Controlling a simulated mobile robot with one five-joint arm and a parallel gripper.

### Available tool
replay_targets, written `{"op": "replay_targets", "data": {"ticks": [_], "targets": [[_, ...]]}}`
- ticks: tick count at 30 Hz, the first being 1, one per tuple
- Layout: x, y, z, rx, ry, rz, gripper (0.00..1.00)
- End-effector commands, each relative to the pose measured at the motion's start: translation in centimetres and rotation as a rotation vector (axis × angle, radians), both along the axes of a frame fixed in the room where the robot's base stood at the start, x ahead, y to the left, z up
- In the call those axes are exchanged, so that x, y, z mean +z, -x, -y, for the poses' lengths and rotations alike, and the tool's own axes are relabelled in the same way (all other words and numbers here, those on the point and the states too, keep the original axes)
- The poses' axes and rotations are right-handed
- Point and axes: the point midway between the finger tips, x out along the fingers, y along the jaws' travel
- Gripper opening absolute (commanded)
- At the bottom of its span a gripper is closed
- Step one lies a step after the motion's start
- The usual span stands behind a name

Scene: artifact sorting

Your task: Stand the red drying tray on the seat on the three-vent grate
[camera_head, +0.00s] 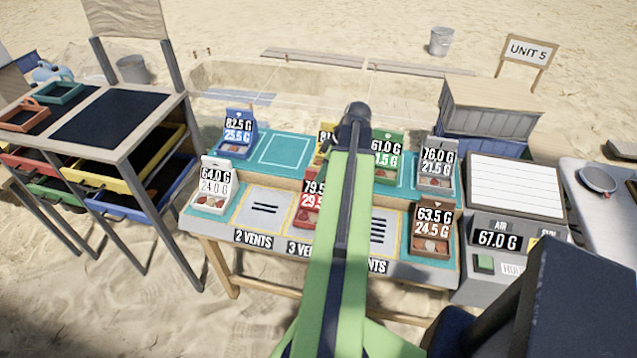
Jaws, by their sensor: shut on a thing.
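The red drying tray (309,213), with a card reading 79.5 and 29.5, shows just left of my green arm. It is upright over the grate labelled 3 VENTS (291,228), and its right side is hidden behind my arm. I cannot tell whether it touches the grate. The grate's slots are hidden. The two-vent grate (250,223) to its left is bare. Another grate (383,250) to the right of my arm is partly covered by the arm and looks bare where it shows. My gripper is hidden from this view.
White (212,188) and brown (430,238) trays flank the grates. Blue (237,135), yellow (322,147), green (387,158) and grey (437,170) trays stand in the back row, with an empty teal place (284,151). A scale reading 67.0 G (498,238) stands right.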

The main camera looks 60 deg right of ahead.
Motion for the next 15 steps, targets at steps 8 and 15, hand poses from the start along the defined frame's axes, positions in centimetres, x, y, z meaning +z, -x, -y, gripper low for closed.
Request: {"op": "replay_targets", "data": {"ticks": [8,15], "targets": [[-2.6,-0.1,0.0,0.001,-0.001,0.000,0.00],[-2.8,0.1,0.1,-0.001,0.001,0.000,0.24]]}}
